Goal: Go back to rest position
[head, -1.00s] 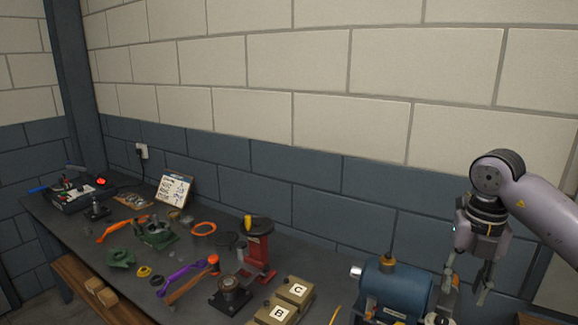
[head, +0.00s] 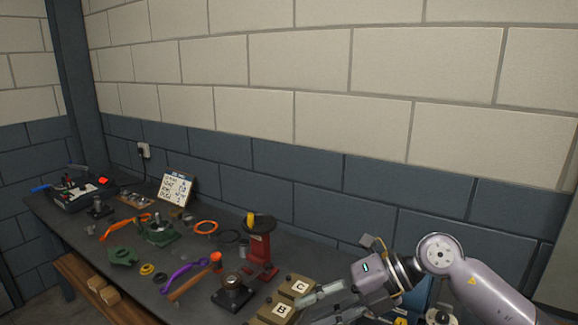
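My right gripper (head: 318,306) comes in from the right side, low in the head view. It points left, with its two fingers apart and nothing visible between them. Its fingertips are just right of the tan boxes marked C (head: 300,285) and B (head: 281,310) in the picture; I cannot tell whether they touch. My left gripper is not in view. The green casing pieces (head: 158,234) and (head: 122,257) lie apart on the dark workbench (head: 205,258).
A red press-like stand (head: 259,250), a hammer (head: 190,283), a purple tool (head: 182,274) and an orange ring (head: 205,227) are on the bench. A sign (head: 175,188) stands near the wall. A blue machine (head: 415,296) is partly hidden behind my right arm.

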